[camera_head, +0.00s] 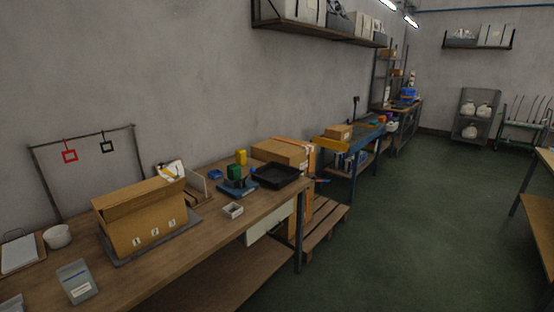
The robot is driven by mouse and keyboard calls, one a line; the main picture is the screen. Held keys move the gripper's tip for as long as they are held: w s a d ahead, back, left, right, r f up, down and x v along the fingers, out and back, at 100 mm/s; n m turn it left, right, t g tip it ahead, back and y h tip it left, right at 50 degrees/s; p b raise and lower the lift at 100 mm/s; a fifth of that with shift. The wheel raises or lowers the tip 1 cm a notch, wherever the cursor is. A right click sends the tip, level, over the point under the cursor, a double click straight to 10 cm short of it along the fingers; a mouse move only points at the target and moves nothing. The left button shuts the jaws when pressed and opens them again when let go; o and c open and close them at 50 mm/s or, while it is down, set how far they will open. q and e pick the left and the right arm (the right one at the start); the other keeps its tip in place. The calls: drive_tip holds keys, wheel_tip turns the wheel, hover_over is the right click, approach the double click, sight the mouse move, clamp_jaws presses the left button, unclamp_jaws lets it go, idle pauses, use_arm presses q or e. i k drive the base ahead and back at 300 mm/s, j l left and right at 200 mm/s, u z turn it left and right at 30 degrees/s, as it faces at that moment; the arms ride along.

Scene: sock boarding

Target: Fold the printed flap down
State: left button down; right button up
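A brown cardboard box (147,222) stands on the wooden workbench at the left, on a dark grey board (186,222). White marks "1", "2" and "3" run along the lower part of its near face. A cardboard panel slopes along its top (130,197); I cannot tell whether this is a flap standing up or lying over the opening. I cannot make out which part is the printed flap. The inside of the box is hidden. Neither of my grippers is in view.
The workbench (205,246) also holds a white bowl (57,236), a clipboard (18,253), a grey pouch (77,281), a small white tray (233,210), a black tray (275,175) and a closed carton (281,152).

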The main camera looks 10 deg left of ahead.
sight(123, 209)
drive_tip(key=u, duration=1.35)
